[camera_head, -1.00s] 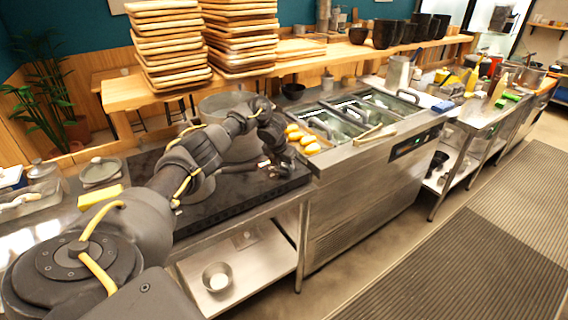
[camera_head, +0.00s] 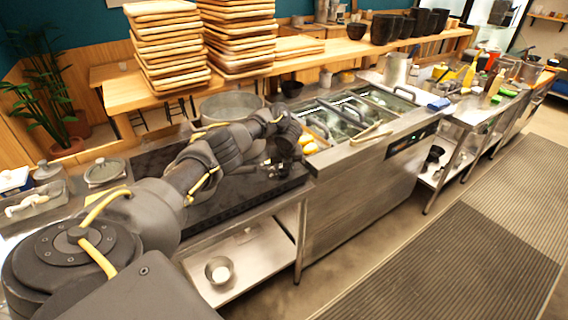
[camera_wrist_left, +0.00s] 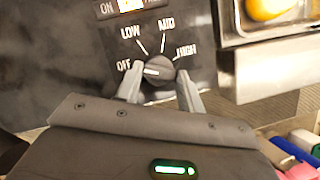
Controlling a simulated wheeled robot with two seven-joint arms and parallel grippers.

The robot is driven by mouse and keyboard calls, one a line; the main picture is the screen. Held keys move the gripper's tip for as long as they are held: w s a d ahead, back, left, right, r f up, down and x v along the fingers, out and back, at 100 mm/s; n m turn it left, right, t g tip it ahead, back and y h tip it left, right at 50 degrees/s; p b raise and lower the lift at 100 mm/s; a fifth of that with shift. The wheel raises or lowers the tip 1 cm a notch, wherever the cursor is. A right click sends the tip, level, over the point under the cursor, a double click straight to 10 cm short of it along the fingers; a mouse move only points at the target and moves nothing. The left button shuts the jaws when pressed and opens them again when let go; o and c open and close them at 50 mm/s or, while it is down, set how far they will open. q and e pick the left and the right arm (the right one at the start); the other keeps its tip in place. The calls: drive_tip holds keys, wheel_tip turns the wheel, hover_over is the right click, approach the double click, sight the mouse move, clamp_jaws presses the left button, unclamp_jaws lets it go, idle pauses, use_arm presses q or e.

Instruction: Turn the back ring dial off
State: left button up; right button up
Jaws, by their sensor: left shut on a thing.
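The dial (camera_wrist_left: 160,68) is a dark round knob on a black panel in the left wrist view. Printed labels OFF, LOW, MID and HIGH fan around it. Its white mark points left, towards the OFF label (camera_wrist_left: 124,65). My left gripper (camera_wrist_left: 161,75) is shut on the dial, one grey finger on each side. In the head view my left gripper (camera_head: 278,166) is low over the right end of the black cooktop (camera_head: 235,188); the dial is too small to make out there. My right gripper is not in view.
A large metal pot (camera_head: 230,107) stands behind my left arm. A steel counter with sunken food bins (camera_head: 345,118) adjoins the cooktop on the right, with yellow food (camera_head: 308,147) close to my gripper. A small bowl (camera_head: 218,270) sits on the lower shelf.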

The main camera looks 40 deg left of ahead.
use_arm(q)
drive_tip(key=shift+w+n, duration=0.1)
drive_tip(key=shift+n, duration=0.2)
drive_tip(key=shift+r, duration=0.1)
drive_tip(key=o, duration=1)
drive_tip(key=v, duration=0.4)
drive_tip(key=shift+d+r, duration=0.1)
drive_tip(key=shift+r, duration=0.25)
drive_tip(key=p+v, duration=0.5)
drive_tip(key=v, duration=0.1)
drive_tip(key=shift+p, duration=0.35)
drive_tip(key=shift+f, duration=0.1)
